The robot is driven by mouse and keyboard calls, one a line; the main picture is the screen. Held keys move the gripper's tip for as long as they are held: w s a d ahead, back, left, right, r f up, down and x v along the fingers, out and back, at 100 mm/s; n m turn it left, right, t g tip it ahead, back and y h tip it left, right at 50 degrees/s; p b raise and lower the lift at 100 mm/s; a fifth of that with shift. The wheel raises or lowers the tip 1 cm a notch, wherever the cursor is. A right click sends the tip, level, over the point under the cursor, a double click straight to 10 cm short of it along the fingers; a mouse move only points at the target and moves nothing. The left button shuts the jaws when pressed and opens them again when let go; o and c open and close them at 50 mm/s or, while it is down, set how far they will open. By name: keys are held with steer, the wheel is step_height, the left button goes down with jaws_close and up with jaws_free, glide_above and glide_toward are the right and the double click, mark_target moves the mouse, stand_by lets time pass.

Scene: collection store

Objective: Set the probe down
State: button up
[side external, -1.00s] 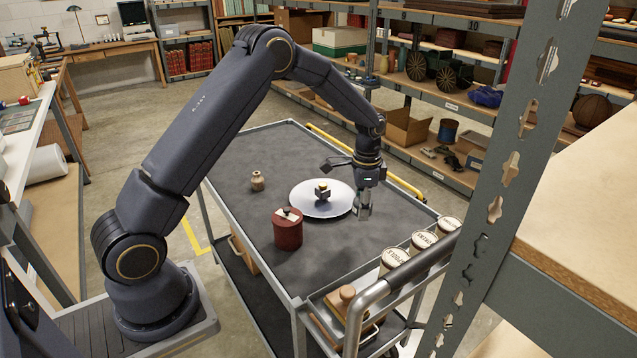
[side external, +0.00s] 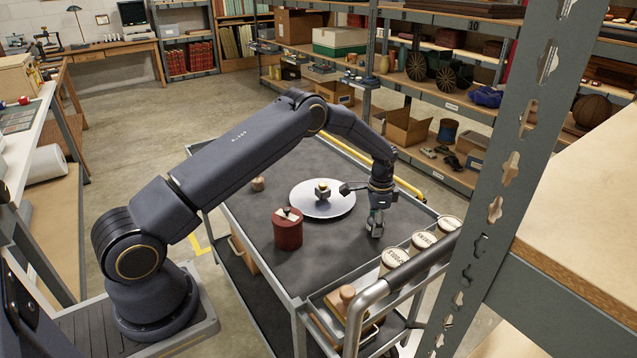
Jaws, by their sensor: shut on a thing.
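My gripper (side external: 376,226) points down, low over the right part of the cart's dark top (side external: 300,262), to the right of a round pale plate. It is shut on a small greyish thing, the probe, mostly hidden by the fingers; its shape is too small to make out. I cannot tell whether it touches the cart top.
A dark red jar (side external: 288,232) with a white tag stands left of my gripper. Several white-lidded jars (side external: 423,240) stand in the cart's side tray near my gripper. A metal upright (side external: 505,170) fills the right foreground.

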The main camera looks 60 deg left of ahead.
steer(key=shift+f, duration=0.15)
steer(key=o, duration=1.2)
